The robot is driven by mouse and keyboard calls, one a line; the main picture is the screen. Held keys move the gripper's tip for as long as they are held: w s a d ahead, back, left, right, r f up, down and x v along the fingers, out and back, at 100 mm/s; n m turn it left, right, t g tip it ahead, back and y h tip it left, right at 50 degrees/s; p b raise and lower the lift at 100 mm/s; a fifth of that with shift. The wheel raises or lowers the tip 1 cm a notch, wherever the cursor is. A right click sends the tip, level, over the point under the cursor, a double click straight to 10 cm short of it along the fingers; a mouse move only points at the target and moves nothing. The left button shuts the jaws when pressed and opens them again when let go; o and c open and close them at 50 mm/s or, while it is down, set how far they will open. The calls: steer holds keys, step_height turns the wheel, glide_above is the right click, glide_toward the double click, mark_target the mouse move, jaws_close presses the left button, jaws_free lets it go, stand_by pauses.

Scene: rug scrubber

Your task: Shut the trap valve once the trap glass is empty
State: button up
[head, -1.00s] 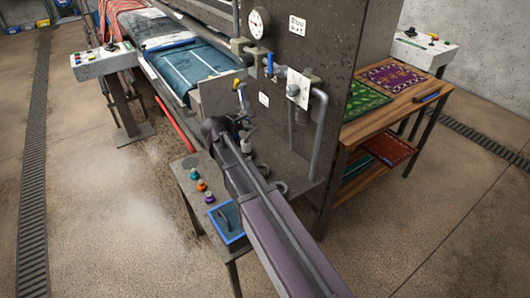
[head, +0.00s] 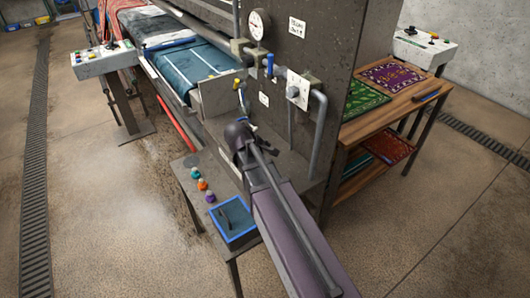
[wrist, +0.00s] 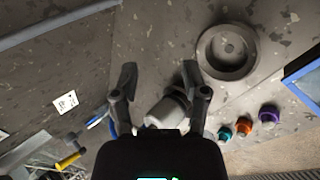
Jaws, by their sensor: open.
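My gripper (wrist: 159,78) is open in the wrist view, its two fingers spread. A short grey cylinder (wrist: 167,111) shows between and beyond the fingers; I cannot tell whether it is the trap glass. No liquid level can be read. A blue handle (wrist: 112,126) and a yellow handle (wrist: 70,159) lie left of the fingers. In the head view a blue lever (head: 269,65) stands on the pipework, with a yellow-and-blue fitting (head: 238,83) lower left. Which one is the trap valve is unclear. My wrist hides the fingertips there.
A pressure gauge (head: 259,24) and a white sign (head: 297,27) are on the panel. A round grey dish (wrist: 227,50) is right of the fingers. Several coloured knobs (head: 203,185) and a blue-rimmed tray (head: 233,222) lie on the low stand. A rug table (head: 425,95) is right.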

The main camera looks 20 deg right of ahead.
steer(key=shift+s+f+m, duration=0.15)
steer(key=shift+s+m, duration=0.15)
steer(key=shift+s, duration=0.2)
steer(key=shift+w, duration=0.5)
steer(key=w+a+r+n+t+h+b, duration=0.25)
steer(key=w+r+n+t, duration=0.35)
steer(key=w, duration=0.5)
steer(key=n+t+b, duration=0.1)
steer(key=n+t, duration=0.4)
steer(key=n, duration=0.5)
glide_toward(236, 84)
steer(key=s+a, duration=0.2)
steer(key=shift+a+f+h, duration=0.2)
steer(key=shift+f+h, duration=0.1)
steer(key=shift+h, duration=0.15)
steer(key=shift+w+d, duration=0.1)
steer(key=shift+w, duration=0.05)
steer(key=x, duration=1.3)
steer(key=shift+w+d, duration=0.15)
steer(key=shift+d, duration=0.1)
